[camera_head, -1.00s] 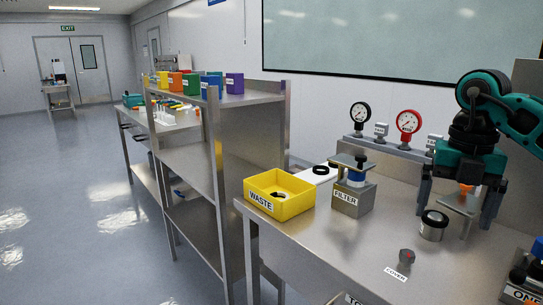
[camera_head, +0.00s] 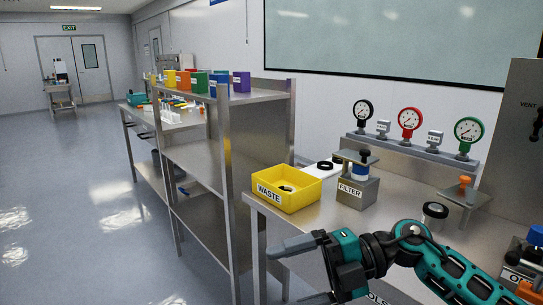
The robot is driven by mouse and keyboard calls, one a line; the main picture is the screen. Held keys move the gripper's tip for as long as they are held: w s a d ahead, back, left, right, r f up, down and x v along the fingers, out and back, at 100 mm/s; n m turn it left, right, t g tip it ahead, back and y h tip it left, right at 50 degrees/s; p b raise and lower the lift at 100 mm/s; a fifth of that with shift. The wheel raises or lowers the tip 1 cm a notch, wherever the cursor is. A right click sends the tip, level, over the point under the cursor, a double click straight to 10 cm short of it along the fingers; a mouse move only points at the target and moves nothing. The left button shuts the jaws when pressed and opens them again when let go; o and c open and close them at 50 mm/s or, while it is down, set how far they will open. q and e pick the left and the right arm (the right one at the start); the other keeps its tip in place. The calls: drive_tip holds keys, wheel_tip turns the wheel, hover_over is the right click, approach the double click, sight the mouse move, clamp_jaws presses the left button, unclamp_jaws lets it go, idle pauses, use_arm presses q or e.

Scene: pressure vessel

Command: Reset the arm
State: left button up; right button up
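My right arm (camera_head: 450,270) comes in from the lower right. Its teal and black gripper (camera_head: 280,277) points left in front of the bench's near edge. The two grey fingers are spread wide apart, with nothing visible between them; the lower finger is partly cut off by the bottom edge. My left gripper is not in view.
The steel bench (camera_head: 400,195) holds a yellow WASTE bin (camera_head: 287,190), a FILTER block (camera_head: 357,190), a small jar (camera_head: 434,214), an orange-knobbed stand (camera_head: 463,190) and gauges (camera_head: 409,124). A steel shelf (camera_head: 190,155) stands left. Open floor (camera_head: 70,200) lies further left.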

drive_tip(key=w+d+f+m+t+h, duration=0.1)
drive_tip(key=d+f+m+t+h, duration=0.4)
drive_tip(key=m+t, duration=0.6)
drive_tip(key=d+f+m+t+h, duration=0.1)
drive_tip(key=d+f+m+t, duration=0.1)
drive_tip(key=f+m+t, duration=0.9)
drive_tip(key=s+d+f+m+g+h, duration=0.3)
drive_tip(key=s+f+m+g, duration=0.1)
drive_tip(key=s+f+m, duration=0.1)
drive_tip(key=s+d+f+m+g+h, duration=0.4)
drive_tip(key=s+f, duration=0.4)
drive_tip(key=shift+s+d+f+m+g, duration=0.15)
drive_tip(key=shift+s+m+g, duration=0.05)
drive_tip(key=shift+m+g, duration=0.2)
